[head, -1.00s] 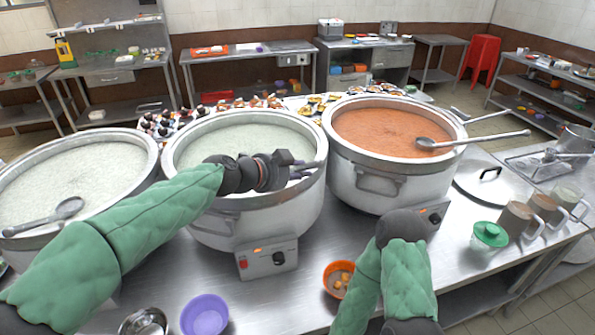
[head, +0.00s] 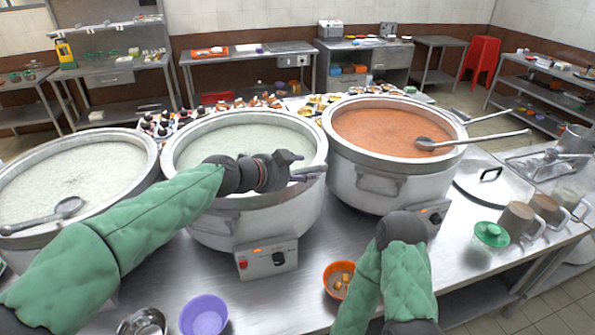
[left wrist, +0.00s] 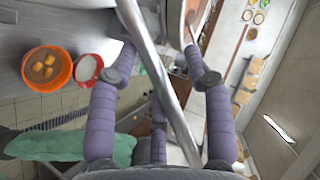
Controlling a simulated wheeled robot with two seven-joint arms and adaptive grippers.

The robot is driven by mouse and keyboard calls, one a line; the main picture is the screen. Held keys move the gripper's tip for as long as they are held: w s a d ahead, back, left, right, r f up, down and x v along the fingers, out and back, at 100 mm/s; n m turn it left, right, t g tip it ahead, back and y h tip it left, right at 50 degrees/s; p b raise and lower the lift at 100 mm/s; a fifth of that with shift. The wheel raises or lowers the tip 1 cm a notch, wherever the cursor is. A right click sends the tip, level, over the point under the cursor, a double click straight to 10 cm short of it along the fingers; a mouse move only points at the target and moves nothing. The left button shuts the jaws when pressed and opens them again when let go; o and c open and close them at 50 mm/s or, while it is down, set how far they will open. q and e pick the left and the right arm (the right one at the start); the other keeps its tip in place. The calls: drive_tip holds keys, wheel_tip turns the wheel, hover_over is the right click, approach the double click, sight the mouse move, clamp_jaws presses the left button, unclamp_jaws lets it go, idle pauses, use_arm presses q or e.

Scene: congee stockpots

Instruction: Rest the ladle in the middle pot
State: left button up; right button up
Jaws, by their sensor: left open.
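The middle pot (head: 250,215) is a wide metal stockpot of pale congee. My left arm reaches over it from the left. My left gripper (head: 306,167) is open near the pot's right rim. In the left wrist view its purple-grey fingers (left wrist: 160,60) are spread, and a straight metal rod (left wrist: 165,85) runs between them; it looks like a ladle handle. Its bowl end is hidden. One ladle (head: 68,208) lies across the left pot (head: 148,165), and another ladle (head: 470,139) lies across the right pot (head: 350,180) of orange congee. My right arm shows bent, but its gripper does not.
An orange bowl (head: 330,283) with cubes and a purple bowl (head: 204,315) stand at the counter's front. Small dishes and bottles crowd behind the pots.

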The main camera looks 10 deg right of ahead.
use_arm(q)
drive_tip(key=shift+a, duration=0.1)
drive_tip(key=v, duration=1.2)
drive_tip(key=shift+s, duration=0.1)
